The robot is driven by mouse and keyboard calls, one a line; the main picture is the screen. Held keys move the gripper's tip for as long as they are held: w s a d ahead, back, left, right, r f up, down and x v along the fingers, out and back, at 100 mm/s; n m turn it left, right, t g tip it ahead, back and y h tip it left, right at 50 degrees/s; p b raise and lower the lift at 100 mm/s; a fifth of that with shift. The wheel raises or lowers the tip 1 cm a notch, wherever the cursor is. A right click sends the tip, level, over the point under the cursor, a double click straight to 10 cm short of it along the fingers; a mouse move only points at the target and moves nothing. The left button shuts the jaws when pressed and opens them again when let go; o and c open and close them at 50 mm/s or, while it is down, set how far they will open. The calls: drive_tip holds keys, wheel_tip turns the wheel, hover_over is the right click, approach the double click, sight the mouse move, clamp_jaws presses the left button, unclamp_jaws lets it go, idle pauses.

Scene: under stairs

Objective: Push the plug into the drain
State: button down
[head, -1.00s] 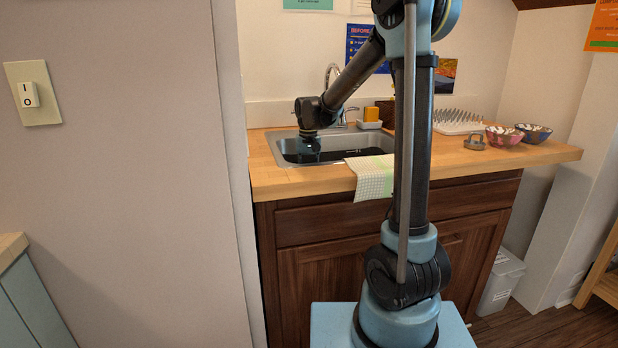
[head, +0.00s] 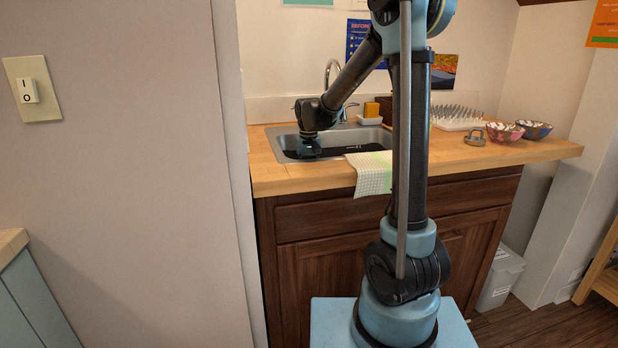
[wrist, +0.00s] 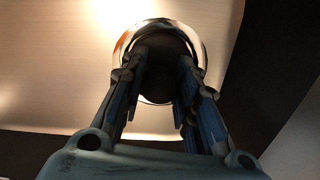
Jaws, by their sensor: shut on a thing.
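My gripper (head: 309,150) reaches down into the steel sink (head: 372,128) at the back left of the counter. In the wrist view its two fingers (wrist: 162,58) are shut on a dark round plug (wrist: 161,85). The shiny ring of the drain (wrist: 200,50) shows around and behind the plug, so the plug is over or at the drain opening. I cannot tell how deep the plug sits, as the fingers and shadow hide its lower edge. The head view does not show the plug or drain clearly.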

drive_tip(key=c, duration=1.2)
unclamp_jaws()
drive_tip(key=shift+o, duration=0.2)
drive_tip(key=o, duration=0.5)
drive_tip(key=shift+r, duration=3)
